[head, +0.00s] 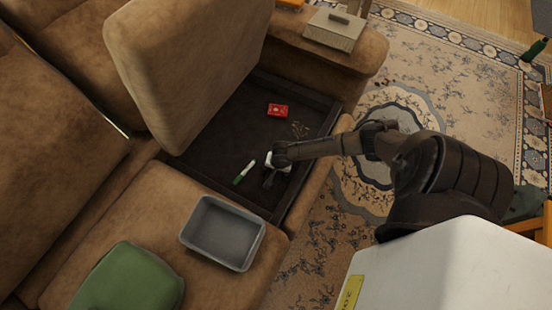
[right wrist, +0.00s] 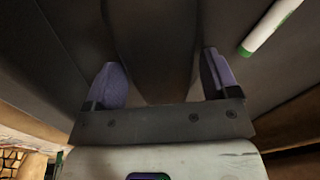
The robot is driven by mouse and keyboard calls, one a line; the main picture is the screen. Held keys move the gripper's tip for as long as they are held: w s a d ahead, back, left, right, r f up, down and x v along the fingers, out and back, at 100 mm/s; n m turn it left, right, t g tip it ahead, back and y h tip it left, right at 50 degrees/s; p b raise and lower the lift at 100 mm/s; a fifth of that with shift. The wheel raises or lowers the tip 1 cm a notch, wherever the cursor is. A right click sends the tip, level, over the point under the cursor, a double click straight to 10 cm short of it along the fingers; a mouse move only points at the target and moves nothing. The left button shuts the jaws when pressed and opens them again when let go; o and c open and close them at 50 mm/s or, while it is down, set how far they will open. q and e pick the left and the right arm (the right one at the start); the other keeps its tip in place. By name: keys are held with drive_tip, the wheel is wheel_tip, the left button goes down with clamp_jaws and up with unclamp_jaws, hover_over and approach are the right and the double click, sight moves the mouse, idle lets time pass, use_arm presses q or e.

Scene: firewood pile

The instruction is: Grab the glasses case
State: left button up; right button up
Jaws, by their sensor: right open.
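My right gripper (head: 269,178) reaches down into the dark storage compartment (head: 200,150) of the brown sofa. In the right wrist view its two purple-padded fingers (right wrist: 160,72) are apart. A smooth dark brown long shape (right wrist: 152,45) lies between and beyond the fingers; it looks like the glasses case, but its edges blend into the dark floor. I cannot tell whether the fingers touch it. In the head view I cannot make out the case under my gripper. My left gripper is not in view.
A white and green marker (head: 244,172) lies left of my right gripper; it also shows in the right wrist view (right wrist: 270,28). A red packet (head: 278,110) and small brown bits (head: 299,130) lie farther back. A grey tray (head: 205,255) and green cushion (head: 128,280) are on the seat.

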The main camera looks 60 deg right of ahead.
drive_tip(key=shift+f, duration=0.25)
drive_tip(key=shift+c, duration=0.4)
drive_tip(key=c, duration=0.7)
drive_tip(key=shift+o, duration=0.2)
drive_tip(key=shift+r, duration=0.1)
